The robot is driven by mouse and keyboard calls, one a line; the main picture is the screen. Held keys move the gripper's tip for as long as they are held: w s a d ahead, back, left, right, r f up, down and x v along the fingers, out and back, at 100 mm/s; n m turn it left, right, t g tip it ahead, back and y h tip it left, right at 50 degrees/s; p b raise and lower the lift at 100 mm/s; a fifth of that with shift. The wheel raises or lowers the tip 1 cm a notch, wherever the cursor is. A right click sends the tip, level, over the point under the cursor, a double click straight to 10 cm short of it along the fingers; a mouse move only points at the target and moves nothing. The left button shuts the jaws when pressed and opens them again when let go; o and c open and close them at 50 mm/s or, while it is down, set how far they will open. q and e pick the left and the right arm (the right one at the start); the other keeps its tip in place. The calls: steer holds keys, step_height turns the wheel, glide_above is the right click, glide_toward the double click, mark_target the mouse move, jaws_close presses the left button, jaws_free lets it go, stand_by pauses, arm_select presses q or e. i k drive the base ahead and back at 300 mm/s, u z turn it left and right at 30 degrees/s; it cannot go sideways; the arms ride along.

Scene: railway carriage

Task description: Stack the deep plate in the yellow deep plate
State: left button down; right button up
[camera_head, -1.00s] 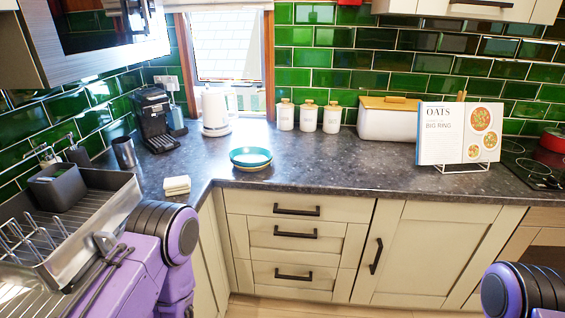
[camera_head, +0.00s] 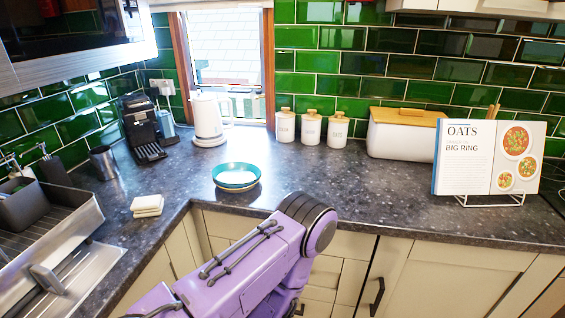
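A teal deep plate (camera_head: 236,177) with a paler inside sits upright on the dark counter, near its inner corner. I cannot make out a yellow deep plate in this view. My purple left arm reaches in from the bottom, and its dark round joint is in front of the counter edge, right of and nearer than the teal plate. Neither of my grippers is in view. Nothing touches the teal plate from above.
A white kettle (camera_head: 207,119), a black coffee machine (camera_head: 143,128) and white canisters (camera_head: 310,128) stand behind. A cookbook (camera_head: 490,158) stands right. Folded white cloths (camera_head: 147,206) and a metal dish rack (camera_head: 62,250) are left. Counter (camera_head: 300,180) right of the plate is clear.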

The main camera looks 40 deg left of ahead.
mark_target(230, 175)
steer(key=u, duration=0.25)
steer(key=i, duration=0.6)
steer(key=u, duration=0.55)
